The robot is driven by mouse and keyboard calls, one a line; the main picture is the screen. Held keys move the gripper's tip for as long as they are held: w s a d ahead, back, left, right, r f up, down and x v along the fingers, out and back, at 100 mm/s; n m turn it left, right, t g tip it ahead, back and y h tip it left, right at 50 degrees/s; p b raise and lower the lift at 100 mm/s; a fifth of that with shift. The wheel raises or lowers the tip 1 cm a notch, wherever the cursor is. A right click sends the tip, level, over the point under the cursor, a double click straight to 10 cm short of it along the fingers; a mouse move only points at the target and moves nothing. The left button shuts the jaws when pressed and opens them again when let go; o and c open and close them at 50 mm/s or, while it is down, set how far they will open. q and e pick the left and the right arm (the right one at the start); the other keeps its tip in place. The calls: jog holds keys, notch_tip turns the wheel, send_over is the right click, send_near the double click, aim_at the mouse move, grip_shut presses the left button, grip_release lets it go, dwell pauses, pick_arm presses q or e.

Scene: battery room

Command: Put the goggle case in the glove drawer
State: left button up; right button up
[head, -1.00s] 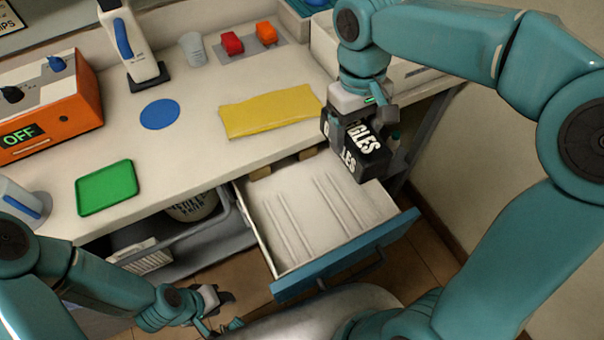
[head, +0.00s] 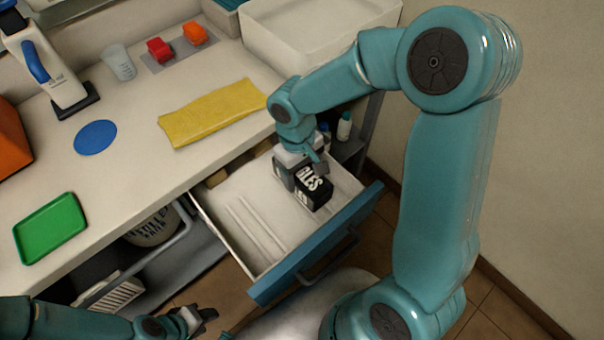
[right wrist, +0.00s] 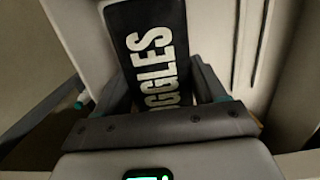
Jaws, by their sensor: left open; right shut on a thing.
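The black goggle case (head: 314,190) with white lettering is held by my right gripper (head: 302,172) at the right part of the open glove drawer (head: 262,262). In the right wrist view the case (right wrist: 150,50) sits between the two fingers of my right gripper (right wrist: 168,95). The drawer is pale inside with a blue front and otherwise looks empty. I cannot tell whether the case touches the drawer floor. My left gripper (head: 200,318) is open and empty, low in the head view, left of the drawer front.
A yellow cloth (head: 213,112), a blue disc (head: 95,137) and a green tray (head: 50,228) lie on the bench top. A white bin (head: 310,35) stands at the back right. Small bottles (head: 344,126) stand on a shelf beyond the drawer.

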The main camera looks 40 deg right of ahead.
jog(key=shift+f, duration=0.6)
jog(key=shift+f+b, duration=0.5)
jog(key=shift+b, duration=0.05)
jog(key=shift+f, duration=0.1)
jog(key=o, duration=1.2)
jog(key=shift+r, duration=0.2)
